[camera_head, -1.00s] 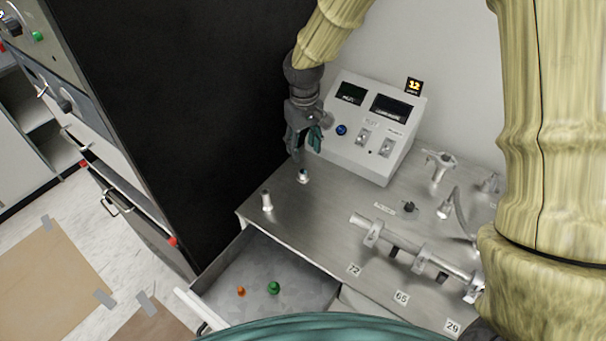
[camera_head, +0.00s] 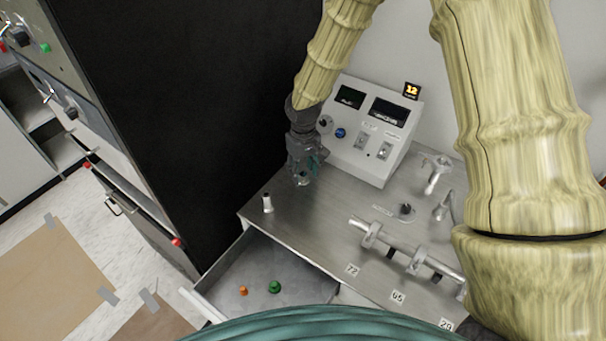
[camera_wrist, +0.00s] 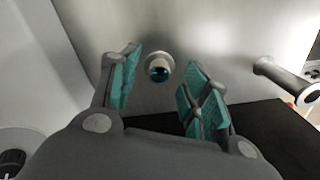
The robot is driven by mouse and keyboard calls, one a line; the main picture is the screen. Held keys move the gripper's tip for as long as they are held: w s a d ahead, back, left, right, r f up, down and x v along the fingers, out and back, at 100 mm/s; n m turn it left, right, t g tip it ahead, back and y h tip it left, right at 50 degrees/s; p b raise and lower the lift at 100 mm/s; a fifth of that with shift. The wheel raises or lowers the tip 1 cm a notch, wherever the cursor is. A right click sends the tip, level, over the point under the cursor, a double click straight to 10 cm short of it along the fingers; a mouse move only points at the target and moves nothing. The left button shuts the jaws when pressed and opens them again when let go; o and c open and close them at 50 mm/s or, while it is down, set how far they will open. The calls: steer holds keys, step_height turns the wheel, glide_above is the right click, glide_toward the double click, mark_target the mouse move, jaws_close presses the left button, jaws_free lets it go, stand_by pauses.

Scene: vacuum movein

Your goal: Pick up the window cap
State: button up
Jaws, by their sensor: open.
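The window cap (camera_wrist: 159,68), a small round piece with a dark blue glassy centre and a pale metal rim, sits on the metal bench top. In the wrist view it shows in the gap between the fingertips, a little nearer the left finger. My gripper (camera_head: 304,174) is open and empty, with its teal-padded fingers pointing down over the cap's place. In the head view the fingers largely hide the cap. I cannot tell whether either finger touches it.
A short pale post (camera_head: 267,204) stands left of my gripper, also in the wrist view (camera_wrist: 285,80). A control box (camera_head: 370,131) stands close behind. A tube assembly (camera_head: 405,250) lies to the right. An open drawer (camera_head: 232,292) holds small orange and green pieces.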

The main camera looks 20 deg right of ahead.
steer(key=shift+f, duration=0.65)
jaws_close()
steer(key=shift+r, duration=0.15)
